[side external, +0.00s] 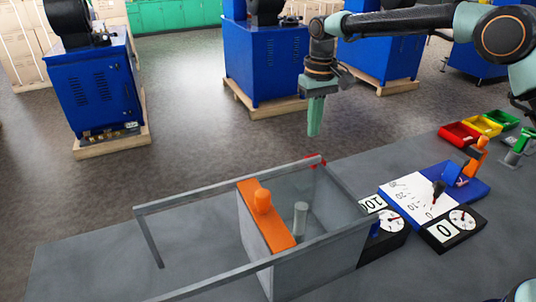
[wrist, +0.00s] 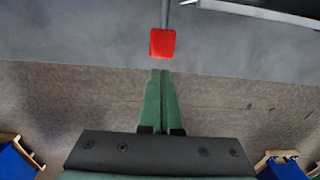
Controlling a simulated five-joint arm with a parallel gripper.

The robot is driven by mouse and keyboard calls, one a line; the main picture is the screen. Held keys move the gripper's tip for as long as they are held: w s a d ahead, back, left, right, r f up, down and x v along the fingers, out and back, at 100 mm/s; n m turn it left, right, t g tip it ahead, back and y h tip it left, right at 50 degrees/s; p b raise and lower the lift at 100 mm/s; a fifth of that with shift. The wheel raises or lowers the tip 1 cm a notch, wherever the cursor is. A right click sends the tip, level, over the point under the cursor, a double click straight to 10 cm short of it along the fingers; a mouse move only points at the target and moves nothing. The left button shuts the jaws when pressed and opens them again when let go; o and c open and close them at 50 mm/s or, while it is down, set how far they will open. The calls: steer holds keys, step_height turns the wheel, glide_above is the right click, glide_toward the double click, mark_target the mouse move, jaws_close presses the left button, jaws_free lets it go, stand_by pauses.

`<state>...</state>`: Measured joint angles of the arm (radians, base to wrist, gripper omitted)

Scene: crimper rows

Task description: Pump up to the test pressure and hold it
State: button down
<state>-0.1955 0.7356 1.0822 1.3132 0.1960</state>
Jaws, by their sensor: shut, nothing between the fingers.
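My gripper (side external: 314,132) is shut and empty, fingers pointing down, at the far side of the bench. Its green fingers (wrist: 161,73) also show in the wrist view. A red handle (side external: 316,160) sits below the fingertips in the side view, with a visible gap. In the wrist view the red handle (wrist: 162,43) is just beyond the fingertips, on the end of a thin grey bar. A grey open-topped tank (side external: 330,250) carries an orange block (side external: 265,212).
A blue board (side external: 470,186) with a white scale sheet (side external: 412,200) lies right of the tank. Red (side external: 459,134), yellow (side external: 481,126) and green bins stand behind it. A grey rail frame (side external: 230,190) extends left from the tank. The left bench is mostly clear.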

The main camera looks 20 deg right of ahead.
stand_by(0.8)
step_height(320, 180, up, 9)
steer(key=s, duration=0.2)
steer(key=shift+s+a, duration=0.1)
step_height(320, 180, down, 14)
steer(key=shift+r, duration=0.1)
stand_by(0.5)
stand_by(0.4)
